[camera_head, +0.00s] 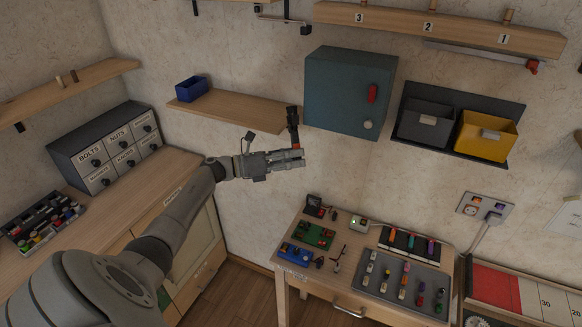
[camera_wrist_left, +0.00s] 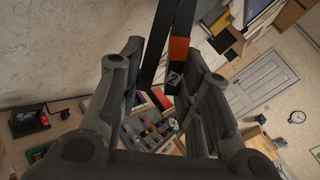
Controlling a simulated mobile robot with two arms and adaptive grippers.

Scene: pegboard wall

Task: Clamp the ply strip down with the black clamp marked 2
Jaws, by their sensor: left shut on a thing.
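My left gripper (camera_head: 292,158) is raised in front of the wall, beside the wooden shelf and below the blue-green cabinet. It is shut on the black clamp (camera_head: 293,118), whose dark bar stands up from the fingers with an orange-red part near them. In the left wrist view the clamp (camera_wrist_left: 181,50) rises between the fingers, and a label "2" shows on it below the orange band. The fingers hide part of the clamp. I cannot make out the ply strip for certain in either view. My right gripper is not in view.
The wooden shelf (camera_head: 240,108) carries a small blue bin (camera_head: 191,89). The cabinet (camera_head: 350,90) juts from the wall, with grey and yellow bins (camera_head: 486,136) to its right. A small table (camera_head: 345,285) below holds trays of small items. A drawer unit (camera_head: 104,145) stands left.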

